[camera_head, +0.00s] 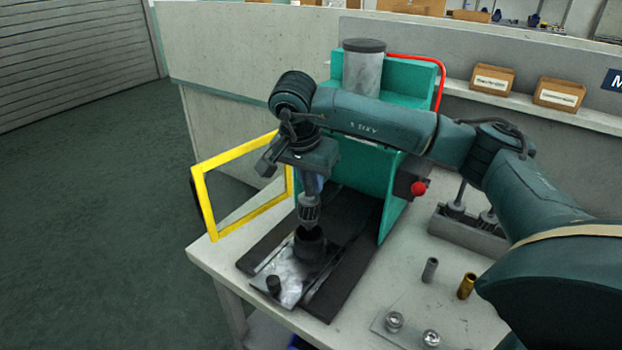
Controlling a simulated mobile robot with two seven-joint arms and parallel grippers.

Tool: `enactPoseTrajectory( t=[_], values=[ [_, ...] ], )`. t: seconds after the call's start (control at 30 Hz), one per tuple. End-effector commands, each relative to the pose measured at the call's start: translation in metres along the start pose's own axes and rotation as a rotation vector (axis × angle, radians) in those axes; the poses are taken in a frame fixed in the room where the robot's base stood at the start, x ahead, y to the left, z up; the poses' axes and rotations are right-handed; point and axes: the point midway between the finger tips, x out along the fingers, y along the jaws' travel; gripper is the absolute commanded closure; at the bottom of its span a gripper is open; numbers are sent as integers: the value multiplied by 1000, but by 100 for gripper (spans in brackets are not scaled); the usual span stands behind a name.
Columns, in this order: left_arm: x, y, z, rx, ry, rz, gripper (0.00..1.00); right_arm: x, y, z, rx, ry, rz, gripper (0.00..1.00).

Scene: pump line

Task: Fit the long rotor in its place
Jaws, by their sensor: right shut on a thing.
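My right gripper (313,181) comes in from the right and points down over the work spot in front of the teal press. It is shut on a dark grey ribbed piece, which looks like the long rotor (309,211). The rotor hangs roughly upright, just above the open top of a black round housing (311,246). I cannot tell whether its lower end touches or enters the housing. The housing stands on a shiny metal plate (287,268) with a short black peg (273,285). The gripper hides the rotor's upper part. My left gripper is not in view.
A yellow guard frame (203,204) stands open on the left. The teal press (375,172) rises behind, with a red knob (418,188). On the right are a grey rack (452,231), a grey sleeve (430,269), a brass sleeve (466,286) and metal rings (394,321).

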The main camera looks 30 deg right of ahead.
Motion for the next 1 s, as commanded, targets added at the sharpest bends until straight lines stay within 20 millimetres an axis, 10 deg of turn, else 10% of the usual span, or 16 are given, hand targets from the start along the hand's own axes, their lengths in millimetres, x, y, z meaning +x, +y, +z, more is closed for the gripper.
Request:
enactPoseTrajectory(
  t=[1.0],
  values=[
    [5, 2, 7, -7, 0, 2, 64, 10, 0, 3, 1, 1, -3, 100]
  ],
)
